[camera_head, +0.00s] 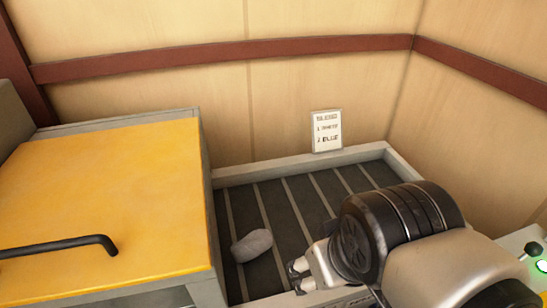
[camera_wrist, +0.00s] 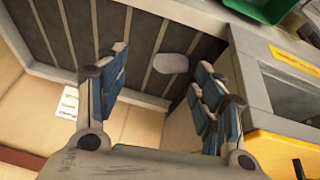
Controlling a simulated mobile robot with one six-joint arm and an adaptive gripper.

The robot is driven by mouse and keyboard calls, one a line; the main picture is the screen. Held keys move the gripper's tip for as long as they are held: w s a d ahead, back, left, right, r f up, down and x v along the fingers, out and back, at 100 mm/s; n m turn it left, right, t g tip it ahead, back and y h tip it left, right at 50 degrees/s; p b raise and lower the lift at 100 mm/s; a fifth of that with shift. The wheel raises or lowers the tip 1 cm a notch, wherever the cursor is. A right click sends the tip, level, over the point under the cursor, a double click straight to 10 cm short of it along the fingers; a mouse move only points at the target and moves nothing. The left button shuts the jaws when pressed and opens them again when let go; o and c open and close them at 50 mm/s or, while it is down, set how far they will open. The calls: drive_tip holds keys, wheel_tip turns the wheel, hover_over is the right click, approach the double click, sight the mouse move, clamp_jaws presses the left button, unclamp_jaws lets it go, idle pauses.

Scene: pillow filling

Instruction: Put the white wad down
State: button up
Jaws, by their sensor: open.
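A white wad (camera_head: 252,245) lies on the dark slatted tray (camera_head: 300,196), near the tray's left side by the yellow-topped box. In the wrist view the wad (camera_wrist: 171,63) rests on the slats beyond my fingers, apart from them. My gripper (camera_head: 297,277) is to the right of the wad in the head view, near the tray's front edge. In the wrist view my gripper (camera_wrist: 158,88) has its two blue-padded fingers spread wide with nothing between them.
A yellow lid (camera_head: 110,190) with a black handle (camera_head: 60,246) covers the box at left. A small sign (camera_head: 326,131) stands at the tray's back rim. A green container (camera_wrist: 262,8) shows at the top of the wrist view. Several slats right of the wad are bare.

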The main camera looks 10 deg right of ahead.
drive_tip(key=shift+s+a+m, duration=0.35)
drive_tip(key=shift+s+m, duration=0.25)
drive_tip(key=shift+s, duration=0.15)
drive_tip(key=shift+c, duration=0.6)
idle(2.9)
